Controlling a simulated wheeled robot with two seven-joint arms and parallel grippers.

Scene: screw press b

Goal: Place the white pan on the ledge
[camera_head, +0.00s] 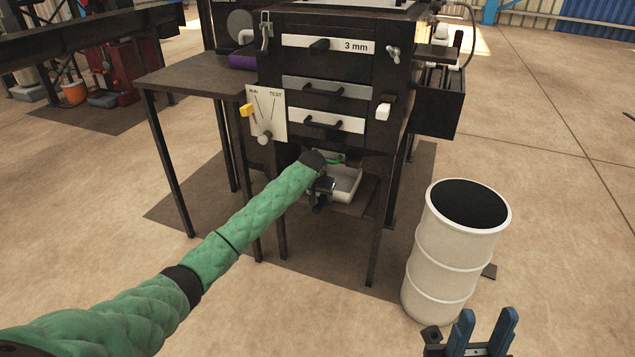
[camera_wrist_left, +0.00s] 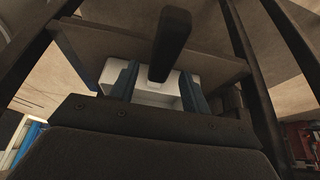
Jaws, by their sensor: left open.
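The white pan (camera_head: 345,182) is low inside the dark press frame, over a flat dark ledge (camera_head: 354,207). I cannot tell whether its whole base rests there. My left gripper (camera_head: 322,190) is at the pan's left front side, its fingers mostly hidden in the head view. In the left wrist view, the gripper's two blue fingers (camera_wrist_left: 158,87) stand apart, with the white pan (camera_wrist_left: 157,98) showing between and beyond them. A dark bar crosses in front of the pan there. My right gripper (camera_head: 484,328) is open and empty at the bottom right, away from the press.
The press has several drawers above the pan, including a white-fronted one (camera_head: 327,119) and a "3 mm" one (camera_head: 328,45). A side table (camera_head: 190,78) stands left. A white barrel (camera_head: 452,255) stands right. Press legs flank the ledge.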

